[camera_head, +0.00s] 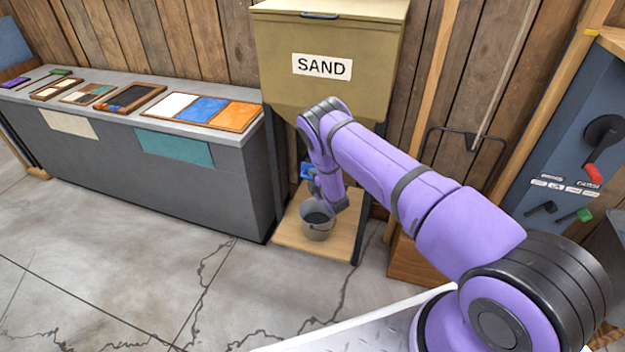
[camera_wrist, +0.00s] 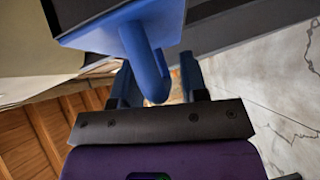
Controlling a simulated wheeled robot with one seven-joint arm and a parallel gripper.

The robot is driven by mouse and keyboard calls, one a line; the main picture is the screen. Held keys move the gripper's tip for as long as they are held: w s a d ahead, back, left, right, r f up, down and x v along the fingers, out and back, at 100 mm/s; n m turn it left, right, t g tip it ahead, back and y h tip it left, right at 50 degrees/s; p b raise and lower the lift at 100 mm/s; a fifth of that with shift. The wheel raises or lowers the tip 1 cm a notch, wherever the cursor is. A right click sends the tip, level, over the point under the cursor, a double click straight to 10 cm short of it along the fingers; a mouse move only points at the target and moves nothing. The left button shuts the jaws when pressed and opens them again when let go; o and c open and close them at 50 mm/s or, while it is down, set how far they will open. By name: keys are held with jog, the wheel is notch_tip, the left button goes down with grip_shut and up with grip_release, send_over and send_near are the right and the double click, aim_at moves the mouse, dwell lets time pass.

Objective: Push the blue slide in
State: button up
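The blue slide (camera_wrist: 120,28) fills the top middle of the wrist view, with a rounded blue handle hanging down from it. In the head view a small part of the slide (camera_head: 306,170) shows below the sand hopper (camera_head: 290,85), left of my forearm. My gripper (camera_wrist: 160,82) has its two dark fingers apart, one on each side of the handle. A gap shows on the right of the handle; contact on the left cannot be told. In the head view my arm hides much of the slide and the fingers.
A grey bucket (camera_head: 318,232) with dark contents stands on a wooden shelf (camera_head: 290,238) below the hopper. A grey counter (camera_head: 190,180) with sample trays stands to the left. A blue panel (camera_head: 560,150) with levers is at the right. The concrete floor in front is clear.

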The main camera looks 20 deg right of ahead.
jog(key=shift+s, duration=0.1)
jog(key=v, duration=1)
jog(key=shift+s, duration=0.3)
jog(key=shift+r, duration=0.1)
